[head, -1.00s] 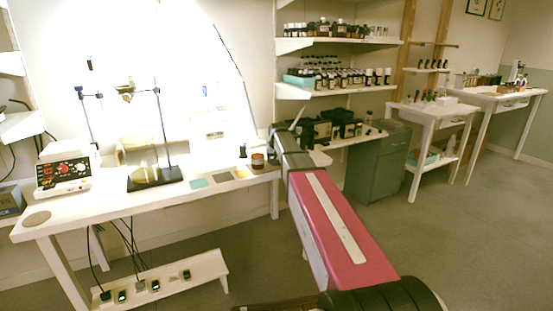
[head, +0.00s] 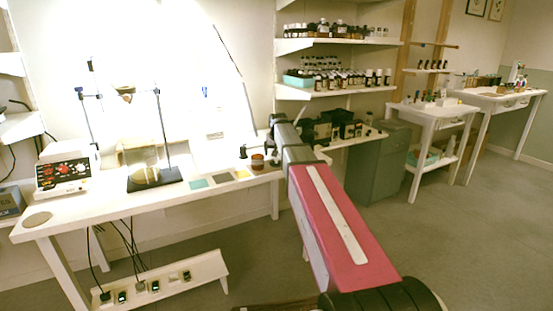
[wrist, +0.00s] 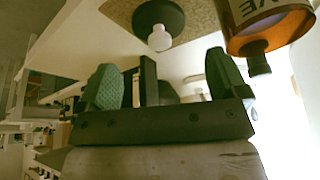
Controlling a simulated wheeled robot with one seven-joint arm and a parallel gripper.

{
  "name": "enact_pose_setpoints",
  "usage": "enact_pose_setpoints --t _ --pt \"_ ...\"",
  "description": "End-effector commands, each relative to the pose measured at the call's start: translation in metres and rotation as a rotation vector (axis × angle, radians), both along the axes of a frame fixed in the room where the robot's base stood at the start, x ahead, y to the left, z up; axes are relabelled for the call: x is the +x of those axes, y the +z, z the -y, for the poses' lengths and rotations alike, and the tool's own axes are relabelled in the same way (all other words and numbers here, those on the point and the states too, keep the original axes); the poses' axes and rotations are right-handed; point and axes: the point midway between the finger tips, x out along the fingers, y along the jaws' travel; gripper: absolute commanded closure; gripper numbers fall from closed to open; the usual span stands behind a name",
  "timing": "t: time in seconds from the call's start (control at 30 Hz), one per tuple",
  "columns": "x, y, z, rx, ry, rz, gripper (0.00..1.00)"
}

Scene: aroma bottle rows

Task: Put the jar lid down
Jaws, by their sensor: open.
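In the wrist view my gripper (wrist: 166,84) is open, with its two green ribbed fingers wide apart and nothing between them. A dark round piece with a white knob (wrist: 158,30), which looks like the jar lid, lies on a speckled brown mat (wrist: 203,18) beyond the fingers, apart from them. An amber jar with a label (wrist: 268,22) is beside it at the upper right, close to the right finger; a dark knob shows at its end. In the head view the amber jar (head: 257,161) stands near the bench's right end. The lid is too small to make out there.
The white bench (head: 110,205) carries teal (head: 198,182) and grey (head: 222,177) mats, a stand on a dark base (head: 155,181) and a control box (head: 63,173). Shelves of bottles (head: 340,78) hang behind my arm. A grey-green cabinet (head: 375,170) is right of the bench.

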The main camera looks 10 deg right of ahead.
Motion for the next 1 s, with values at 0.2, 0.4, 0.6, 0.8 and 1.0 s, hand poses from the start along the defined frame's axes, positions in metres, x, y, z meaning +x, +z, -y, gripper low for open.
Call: enact_pose_setpoints --t 0.2,0.4,0.6,0.8,1.0 --pt "-0.017 0.039 -0.001 0.000 0.000 0.000 0.08" --pt "-0.026 0.061 -0.002 0.000 0.000 -0.001 0.08" --pt "-0.029 0.070 -0.002 0.000 0.000 0.000 0.08" --pt "-0.042 0.051 -0.002 0.000 0.003 -0.019 0.08" --pt "-0.098 -0.027 -0.001 0.000 0.017 -0.093 0.08"
